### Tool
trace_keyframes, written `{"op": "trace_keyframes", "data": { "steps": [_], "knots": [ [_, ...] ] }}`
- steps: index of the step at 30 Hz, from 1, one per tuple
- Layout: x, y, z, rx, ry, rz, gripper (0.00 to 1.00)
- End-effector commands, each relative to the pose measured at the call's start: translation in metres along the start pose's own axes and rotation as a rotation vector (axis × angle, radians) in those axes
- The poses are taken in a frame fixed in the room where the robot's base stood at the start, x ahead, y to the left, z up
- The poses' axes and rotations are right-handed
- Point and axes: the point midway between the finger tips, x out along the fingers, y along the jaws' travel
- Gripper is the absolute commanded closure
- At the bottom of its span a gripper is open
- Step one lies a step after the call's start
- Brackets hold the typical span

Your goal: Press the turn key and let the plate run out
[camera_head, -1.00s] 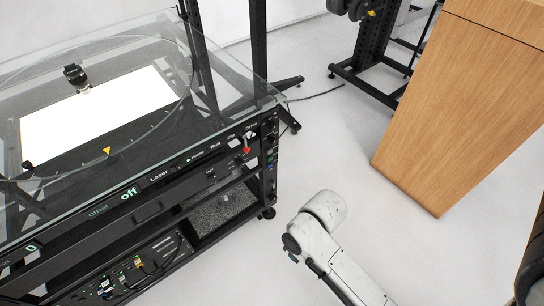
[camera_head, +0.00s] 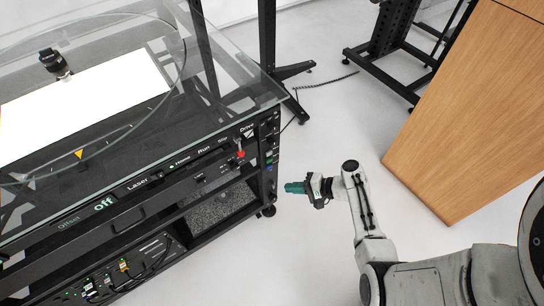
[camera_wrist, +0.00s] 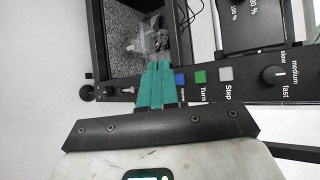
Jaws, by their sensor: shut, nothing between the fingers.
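The turntable's round glass plate (camera_head: 130,115) lies on the black frame at the left of the head view. A narrow control panel (camera_head: 270,150) is on the frame's right end. In the wrist view this panel holds a green key (camera_wrist: 200,77) with the label "Turn", a grey key (camera_wrist: 226,74) labelled "Step", and a blue key (camera_wrist: 181,80). My gripper (camera_head: 288,187) is shut and empty, to the right of the panel in the head view. In the wrist view its teal fingertips (camera_wrist: 157,68) overlap the panel left of the blue key and hide part of it.
A red-tipped switch (camera_head: 240,154) sits on the front panel. A speed knob (camera_wrist: 275,74) is right of the keys in the wrist view. A wooden cabinet (camera_head: 470,110) stands at the right. Bare floor (camera_head: 330,130) lies between it and the turntable.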

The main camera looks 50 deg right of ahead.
Motion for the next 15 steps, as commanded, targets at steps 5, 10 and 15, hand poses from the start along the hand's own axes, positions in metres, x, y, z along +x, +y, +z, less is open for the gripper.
{"op": "trace_keyframes", "data": {
  "steps": [5, 10, 15],
  "knots": [
    [-0.0014, 0.0003, -0.0042, 0.018, 0.011, -0.015, 1.0],
    [-0.0013, 0.0001, -0.0039, 0.016, 0.01, -0.014, 1.0],
    [0.001, -0.0009, -0.0056, 0.014, 0.009, -0.014, 1.0]
  ]
}}
